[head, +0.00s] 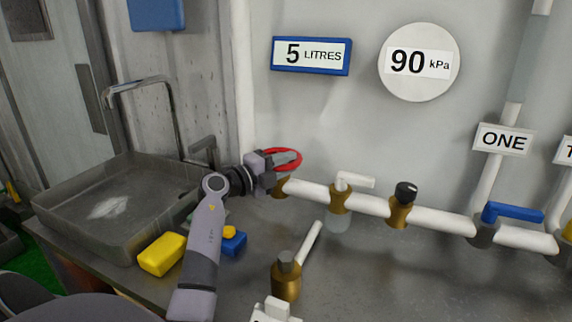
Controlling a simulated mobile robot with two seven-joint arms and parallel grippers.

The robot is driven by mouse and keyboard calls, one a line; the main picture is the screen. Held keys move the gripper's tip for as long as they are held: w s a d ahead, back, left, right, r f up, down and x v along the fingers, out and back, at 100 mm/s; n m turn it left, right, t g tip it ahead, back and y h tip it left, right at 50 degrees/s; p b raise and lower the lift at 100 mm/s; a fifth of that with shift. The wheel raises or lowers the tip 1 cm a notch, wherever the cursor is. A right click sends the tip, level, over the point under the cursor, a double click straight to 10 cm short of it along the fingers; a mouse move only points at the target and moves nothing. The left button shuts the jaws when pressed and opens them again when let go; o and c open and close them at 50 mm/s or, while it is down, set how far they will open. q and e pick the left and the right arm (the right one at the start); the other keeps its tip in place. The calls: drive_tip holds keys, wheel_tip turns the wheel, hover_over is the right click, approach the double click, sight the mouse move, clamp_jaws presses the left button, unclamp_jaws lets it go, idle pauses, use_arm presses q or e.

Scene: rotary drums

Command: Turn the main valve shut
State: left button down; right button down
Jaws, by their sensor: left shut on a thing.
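A red round handwheel (296,163) sits on a brass valve body (280,188) at the left end of the white horizontal pipe (310,191). My left gripper (279,160) is at the wheel and shut on it, covering part of its rim and middle. My left arm comes up from the bottom of the view to the wheel. How far the valve is turned cannot be seen. My right gripper is not in view.
Along the pipe are a white-lever valve (345,190), a black-knob valve (402,203) and a blue lever (512,212). Another brass fitting (286,279) stands in front. A sink (110,205), yellow block (162,254) and blue block (234,243) are left. Signs (311,56) hang behind.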

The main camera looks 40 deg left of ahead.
use_arm(q)
drive_tip(key=m+h, duration=0.1)
drive_tip(key=m+h+b, duration=0.1)
drive_tip(key=g+h+b, duration=0.1)
drive_tip(key=h, duration=0.1)
drive_tip(key=shift+s+a+f+m, duration=0.25)
drive_tip(key=shift+s+a+m, duration=0.05)
drive_tip(key=shift+s+m, duration=0.1)
drive_tip(key=m+h+b, duration=0.1)
drive_tip(key=g+h, duration=0.1)
drive_tip(key=shift+s+a+m+g+h+b, duration=0.2)
drive_tip(key=shift+m+g+h+b, duration=0.1)
drive_tip(key=shift+m+h+b, duration=0.1)
drive_tip(key=shift+s+a+r+m+g+h+b, duration=0.1)
drive_tip(key=shift+s+a+m+g+h+b, duration=0.05)
drive_tip(key=shift+m+g+h+b, duration=0.95)
drive_tip(key=shift+s+a+r+m+g+h+b, duration=0.1)
drive_tip(key=shift+s+a+m+g+h+b, duration=0.05)
drive_tip(key=shift+m+g+h+b, duration=0.95)
drive_tip(key=c, duration=1)
unclamp_jaws()
drive_tip(key=shift+c, duration=0.2)
drive_tip(key=shift+a, duration=0.1)
